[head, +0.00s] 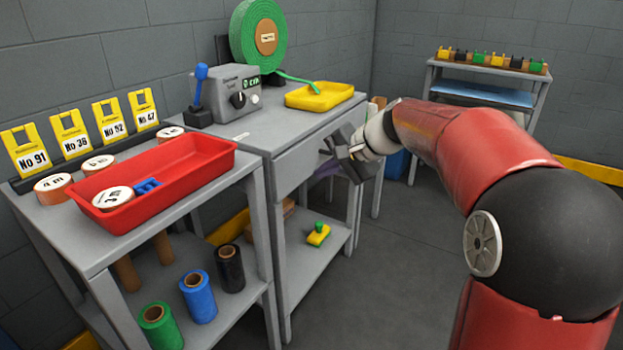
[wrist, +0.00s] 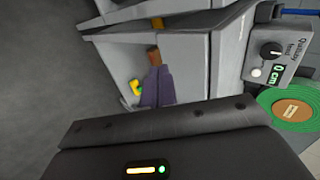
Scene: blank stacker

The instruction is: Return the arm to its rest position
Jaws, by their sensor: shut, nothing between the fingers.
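My gripper (head: 347,167) is at the end of my red arm in the head view. It hangs in front of the right-hand grey bench (head: 305,153), near its front right edge. It is shut and holds nothing. In the wrist view its dark body fills the bottom, with the purple-grey fingers (wrist: 157,88) reaching toward the bench's lower shelf. I cannot tell from the head view how far the gripper is from the bench edge.
The left bench holds a red tray (head: 205,167) and yellow number cards (head: 71,134). The right bench carries a grey control box (head: 228,92), a green roll (head: 246,38) and a yellow tray (head: 320,96). A far table (head: 485,91) stands behind. Open floor (head: 400,250) lies below my arm.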

